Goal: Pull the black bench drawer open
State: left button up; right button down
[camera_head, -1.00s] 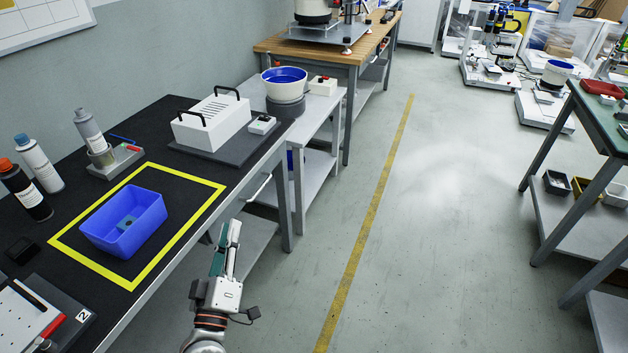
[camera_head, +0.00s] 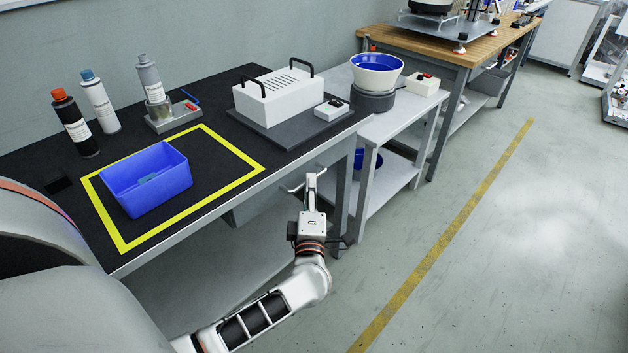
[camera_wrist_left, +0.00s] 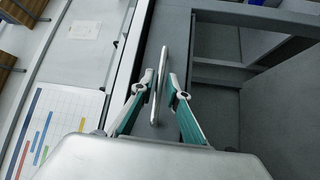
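The bench (camera_head: 60,145) has a black top. In the left wrist view a straight silver handle (camera_wrist_left: 164,58) stands on a grey drawer front (camera_wrist_left: 177,30) below the bench's pale edge. My left gripper (camera_wrist_left: 160,85) is open, with one teal-and-grey finger on each side of the handle; I see no clear contact. In the head view my left gripper (camera_head: 305,183) is at the bench's front edge, below the white box. The drawer looks shut, though its front is largely hidden in the head view. My right gripper is not in view.
On the bench are a blue bin (camera_head: 150,182) inside a yellow outline, several bottles, and a white box (camera_head: 274,98) with black handles. A grey side table (camera_head: 412,112) adjoins on the right. The floor with the yellow line (camera_head: 450,230) is clear.

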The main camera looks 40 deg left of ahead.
pick_arm(q)
jog(key=shift+x, duration=0.9)
jog(key=shift+w+a, duration=0.2)
grip_shut()
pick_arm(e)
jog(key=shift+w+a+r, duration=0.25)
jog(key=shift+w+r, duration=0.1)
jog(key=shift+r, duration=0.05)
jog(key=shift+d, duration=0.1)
